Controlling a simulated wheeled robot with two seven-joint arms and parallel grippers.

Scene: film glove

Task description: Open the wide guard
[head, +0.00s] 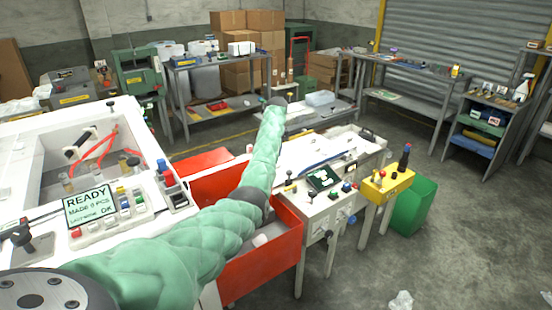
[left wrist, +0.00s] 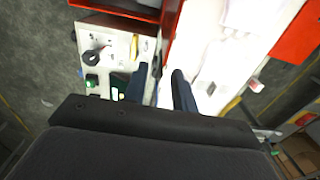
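A large white machine (head: 25,125) stands at the left in the head view, with a wide framed opening over a bay of red tubing and small parts. I take this framed top to be the wide guard, but I cannot tell whether it is shut. My left arm, in a green sleeve, crosses the head view and reaches past the machine towards the white bench. Its gripper is mostly hidden there behind the dark wrist end. In the left wrist view my left gripper (left wrist: 166,76) shows two dark fingers apart with nothing between them. My right gripper is not in view.
A panel reading READY (head: 88,206) and buttons sit on the machine's front. A red bin (head: 262,268) stands below my arm. A white control bench (head: 325,205), a yellow button box (head: 388,183) and a green bin (head: 414,205) are to the right.

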